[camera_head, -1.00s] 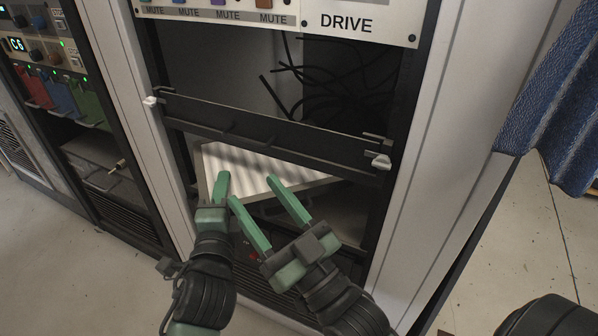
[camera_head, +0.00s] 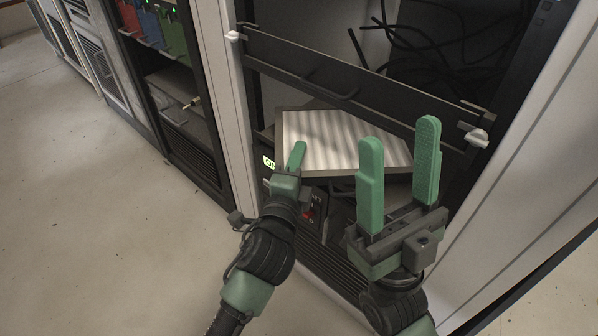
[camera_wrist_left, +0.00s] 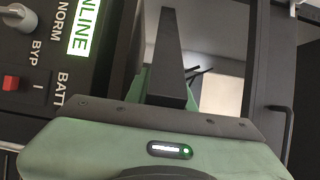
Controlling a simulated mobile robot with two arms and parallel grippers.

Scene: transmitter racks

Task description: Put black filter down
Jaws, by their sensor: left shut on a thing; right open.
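The black filter (camera_head: 335,136) has a dark frame around a pale, ribbed face. It sits tilted inside the open rack bay, below the black crossbar. My left gripper (camera_head: 297,157) is shut on its near left edge. In the left wrist view a black bar, apparently the filter's frame edge (camera_wrist_left: 170,50), runs up from between the green jaws. My right gripper (camera_head: 398,155) is open and empty, in front of the filter's right part and partly hiding it. Whether the filter's underside rests on anything is hidden.
A black crossbar (camera_head: 350,86) with white end knobs spans the bay above the filter. Loose black cables hang behind it. A unit with a lit ONLINE display (camera_wrist_left: 83,30) and red switch stands beside my left gripper. The floor at left is clear.

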